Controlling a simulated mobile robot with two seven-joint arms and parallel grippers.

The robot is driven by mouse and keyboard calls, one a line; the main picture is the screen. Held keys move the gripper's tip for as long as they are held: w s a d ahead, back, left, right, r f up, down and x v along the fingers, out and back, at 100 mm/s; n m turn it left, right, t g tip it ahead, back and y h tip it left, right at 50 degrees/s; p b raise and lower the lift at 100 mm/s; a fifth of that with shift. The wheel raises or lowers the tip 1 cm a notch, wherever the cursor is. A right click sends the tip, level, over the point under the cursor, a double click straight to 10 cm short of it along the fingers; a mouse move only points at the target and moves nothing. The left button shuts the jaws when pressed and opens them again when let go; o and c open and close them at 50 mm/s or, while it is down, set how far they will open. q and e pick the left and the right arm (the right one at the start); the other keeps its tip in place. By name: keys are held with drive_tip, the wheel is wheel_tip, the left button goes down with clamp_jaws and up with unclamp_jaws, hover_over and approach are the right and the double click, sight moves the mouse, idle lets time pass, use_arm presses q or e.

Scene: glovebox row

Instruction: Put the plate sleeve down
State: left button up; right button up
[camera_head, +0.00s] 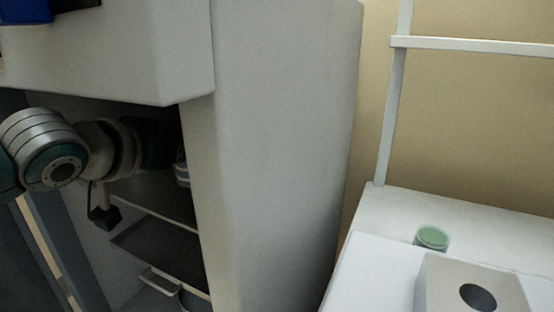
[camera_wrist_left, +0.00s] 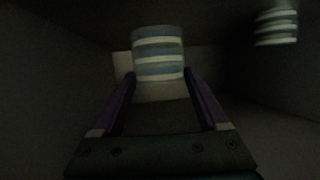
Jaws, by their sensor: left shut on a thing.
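The plate sleeve (camera_wrist_left: 158,52), a stack banded in blue-grey and cream, stands upright between the fingertips of my left gripper (camera_wrist_left: 160,82) in the left wrist view. The gripper is shut on it, inside a dark cabinet chamber. Whether the sleeve's base touches a surface is too dark to tell. In the head view my left arm reaches into the chamber from the left, and the gripper is lost in shadow. A pale banded object (camera_head: 182,172) shows partly behind the opening's right edge; I cannot tell which stack it is. My right gripper is not in view.
A second banded stack (camera_wrist_left: 276,27) stands at the upper right of the wrist view, apart from the held one. The cabinet's grey wall (camera_head: 280,130) bounds the opening. A dark shelf (camera_head: 155,250) lies lower. A green-topped jar (camera_head: 432,238) stands on the white bench at right.

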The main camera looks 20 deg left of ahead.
use_arm(q)
drive_tip(key=shift+w+a, duration=0.1)
drive_tip(key=shift+w, duration=1)
drive_tip(key=shift+w+f, duration=0.15)
drive_tip(key=shift+f, duration=1.6)
drive_tip(key=o, duration=1.4)
drive_tip(key=shift+b, duration=0.3)
